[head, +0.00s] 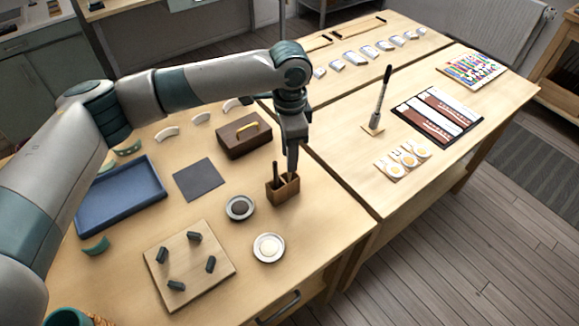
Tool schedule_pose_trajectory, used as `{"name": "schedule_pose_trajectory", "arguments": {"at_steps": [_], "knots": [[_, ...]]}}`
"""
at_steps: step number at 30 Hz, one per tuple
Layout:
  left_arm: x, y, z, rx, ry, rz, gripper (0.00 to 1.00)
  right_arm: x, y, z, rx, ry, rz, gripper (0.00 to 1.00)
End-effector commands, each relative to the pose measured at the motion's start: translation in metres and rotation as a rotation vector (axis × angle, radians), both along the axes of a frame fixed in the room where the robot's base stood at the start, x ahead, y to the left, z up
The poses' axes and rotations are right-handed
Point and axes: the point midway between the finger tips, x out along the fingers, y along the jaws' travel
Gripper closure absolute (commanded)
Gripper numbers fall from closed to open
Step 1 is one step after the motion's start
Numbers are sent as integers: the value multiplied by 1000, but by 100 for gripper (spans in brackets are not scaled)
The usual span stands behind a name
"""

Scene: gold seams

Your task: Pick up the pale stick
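A small brown wooden holder (284,191) stands near the right edge of the front-left table, with a dark stick (275,170) upright in its left part. My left gripper (291,172) points straight down over the right part of the holder, with its fingertips close to the holder's top. I see the fingers nearly edge-on, so I cannot tell whether they are open or shut. I cannot make out a pale stick; the gripper may hide it. My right gripper is not in view.
Two small dishes (269,248) (240,207) lie left of and in front of the holder. A brown box with a yellow handle (243,138) stands behind it. A pegged board (210,285), blue tray (90,208) and dark mat (199,181) lie further left. An upright brush (382,95) stands right.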

Motion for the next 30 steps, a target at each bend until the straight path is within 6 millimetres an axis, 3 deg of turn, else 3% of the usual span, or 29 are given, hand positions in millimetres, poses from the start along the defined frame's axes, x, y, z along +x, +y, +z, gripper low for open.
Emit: {"name": "schedule_pose_trajectory", "arguments": {"at_steps": [8,21,30], "knots": [[0,0,-2,1,1,1,69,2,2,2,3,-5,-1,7],[2,1,-46,1,1,1,69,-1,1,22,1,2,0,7],[2,0,-52,1,0,0,69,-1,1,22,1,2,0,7]]}}
